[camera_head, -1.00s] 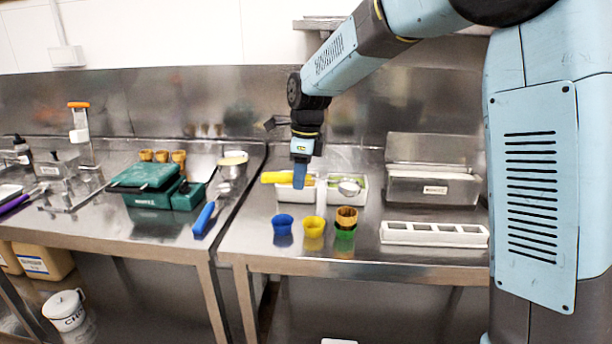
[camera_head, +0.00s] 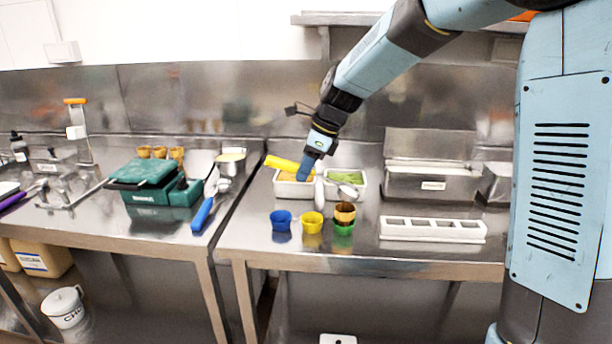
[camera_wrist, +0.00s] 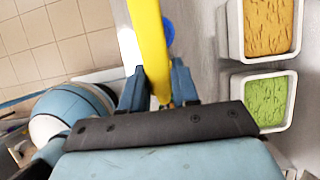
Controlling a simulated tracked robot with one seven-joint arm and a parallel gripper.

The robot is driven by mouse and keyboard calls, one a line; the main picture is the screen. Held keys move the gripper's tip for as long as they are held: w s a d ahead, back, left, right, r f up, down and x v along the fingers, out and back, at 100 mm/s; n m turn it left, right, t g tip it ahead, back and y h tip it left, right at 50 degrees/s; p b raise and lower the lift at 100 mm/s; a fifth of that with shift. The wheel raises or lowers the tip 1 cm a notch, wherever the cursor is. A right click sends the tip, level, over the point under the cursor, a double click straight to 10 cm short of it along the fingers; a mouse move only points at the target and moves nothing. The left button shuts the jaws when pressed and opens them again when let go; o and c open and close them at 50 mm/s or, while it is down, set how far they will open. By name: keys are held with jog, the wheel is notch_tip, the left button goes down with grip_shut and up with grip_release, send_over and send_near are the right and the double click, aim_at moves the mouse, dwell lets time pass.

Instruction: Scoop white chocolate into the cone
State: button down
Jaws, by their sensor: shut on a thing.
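My gripper (camera_head: 306,170) is shut on the yellow handle (camera_head: 281,162) of a scoop, above the orange tub on the right table. In the wrist view the yellow handle (camera_wrist: 150,45) passes between the blue fingers (camera_wrist: 160,88). The scoop's head cannot be made out clearly. A brown cone (camera_head: 345,212) stands upright in a green cup (camera_head: 343,228), in front of the tubs. A metal pot (camera_head: 230,164) with pale cream-coloured content, perhaps the white chocolate, stands at the back of the left table.
Blue (camera_head: 281,220) and yellow (camera_head: 312,223) cups, a white holder (camera_head: 433,230) and a blue-handled tool (camera_head: 203,214) stand around. A gap separates the tables.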

jog(key=shift+d+r+y, duration=0.45)
jog(key=shift+r+y, duration=0.15)
jog(key=shift+y, duration=0.1)
jog(key=d+r+y, duration=0.1)
jog(key=y, duration=0.1)
jog(key=d+r+y, duration=0.2)
jog(key=shift+d, duration=0.25)
jog(key=shift+s+d+r+y, duration=0.1)
jog(key=shift+d+r+y, duration=0.15)
jog(key=shift+d+y, duration=0.5)
jog(key=shift+d+r+y, duration=0.3)
jog(key=shift+d+y, duration=0.35)
jog(key=shift+y, duration=0.15)
jog(key=shift+s+d+r+y, duration=0.1)
jog(key=shift+d+r+y, duration=0.15)
jog(key=shift+d+y, duration=0.5)
